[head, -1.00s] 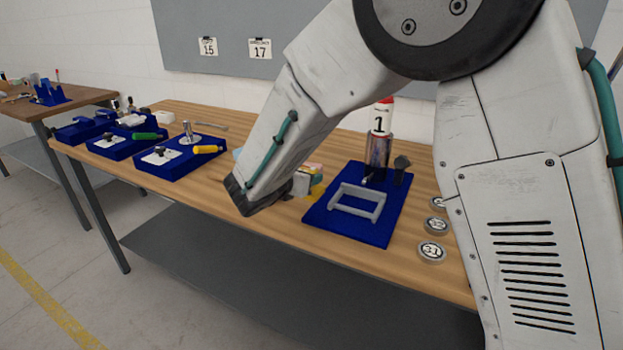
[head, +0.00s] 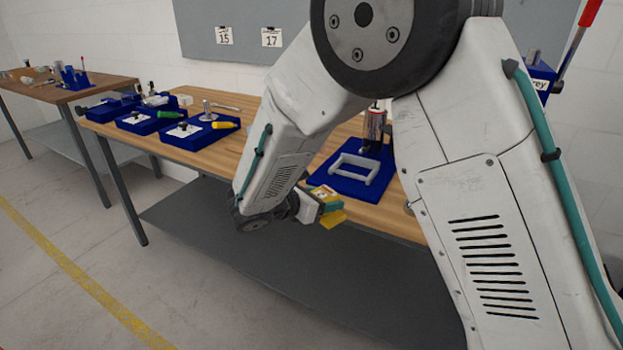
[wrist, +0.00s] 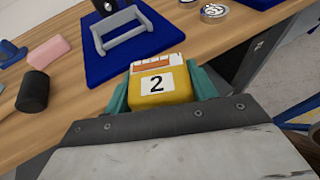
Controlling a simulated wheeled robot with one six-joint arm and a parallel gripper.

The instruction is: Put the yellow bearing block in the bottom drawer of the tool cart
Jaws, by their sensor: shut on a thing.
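The yellow bearing block (wrist: 160,86) carries a white label with a black 2 and sits between the teal fingers of my gripper (wrist: 162,90) in the wrist view. My gripper is shut on it. In the head view the yellow block (head: 332,218) shows below my gripper (head: 325,205), in front of the bench's front edge. Part of the block is hidden by the fingers. I cannot make out the tool cart or its bottom drawer in either view.
The wooden bench (head: 240,145) holds a blue mat (head: 350,183) with a grey frame, and blue trays with tools at left. In the wrist view a black cylinder (wrist: 33,91) and a pink block (wrist: 49,49) lie on the bench. Open floor (head: 90,230) lies at front left.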

